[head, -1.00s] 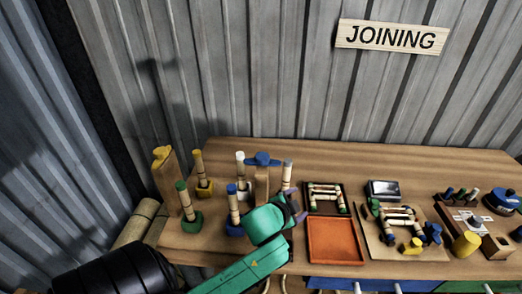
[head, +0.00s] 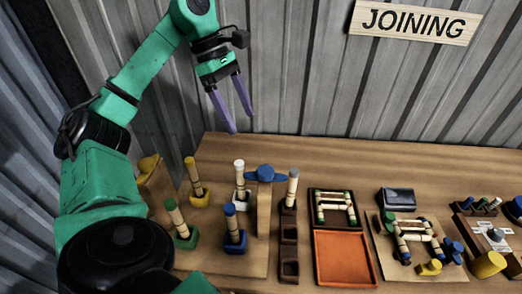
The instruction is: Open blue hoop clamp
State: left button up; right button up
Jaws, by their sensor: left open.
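A blue winged piece (head: 265,174), which looks like the blue hoop clamp, sits on top of an upright wooden post near the back left of the bench. I cannot tell from here whether the clamp is open or shut. My left gripper (head: 240,123) is raised above and behind it, slightly to its left in the picture. Its two purple fingers point down, spread apart with nothing between them. It does not touch the clamp. My right gripper is not in view.
Upright rattan sticks stand in green (head: 186,237), yellow (head: 199,198) and blue (head: 235,243) bases close to the clamp. A yellow-topped post (head: 148,163) is partly behind my arm. A dark slotted rack (head: 289,236) and an orange tray (head: 342,258) lie to the right.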

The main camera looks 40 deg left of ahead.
pick_arm(q)
jog(key=b, duration=0.6)
send_near(265, 170)
jog(key=shift+d+f, duration=0.25)
jog(key=shift+f, duration=0.4)
jog(key=x, duration=0.6)
jog(key=shift+w+f, duration=0.15)
jog(key=shift+f, duration=0.05)
jog(key=shift+d+f, duration=0.25)
jog(key=shift+d, duration=0.05)
jog(key=shift+b, duration=0.3)
grip_shut()
